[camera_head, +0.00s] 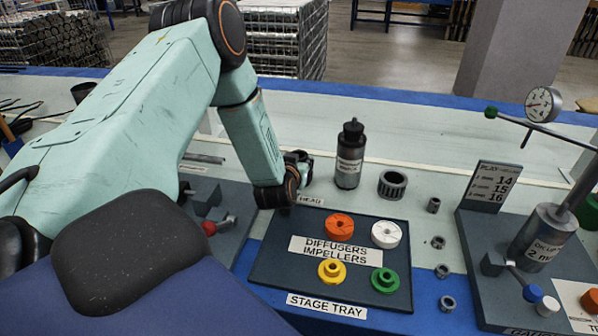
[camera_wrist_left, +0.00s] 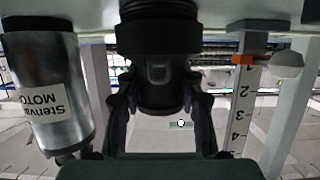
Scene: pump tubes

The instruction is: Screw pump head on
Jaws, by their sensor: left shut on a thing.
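My left gripper (camera_wrist_left: 160,95) is shut on a dark round part, apparently the pump head (camera_wrist_left: 160,85), which sits between its two fingers in the left wrist view. The part's lower end tapers, and a wider black ring is above it. I cannot tell whether it touches or is threaded onto anything. In the head view my left arm reaches in from the left and its wrist hides most of the gripper and the held part. A label reading HEAD (camera_head: 310,201) lies by the wrist. My right gripper is not in view.
The stage tray (camera_head: 270,262) holds orange, white, yellow and green discs. A dark labelled bottle (camera_head: 349,158) and a ribbed ring (camera_head: 392,184) stand behind it. A gauge stand (camera_head: 545,235) is at right. In the wrist view, a motor cylinder (camera_wrist_left: 45,95) and a numbered scale (camera_wrist_left: 243,95) flank the gripper.

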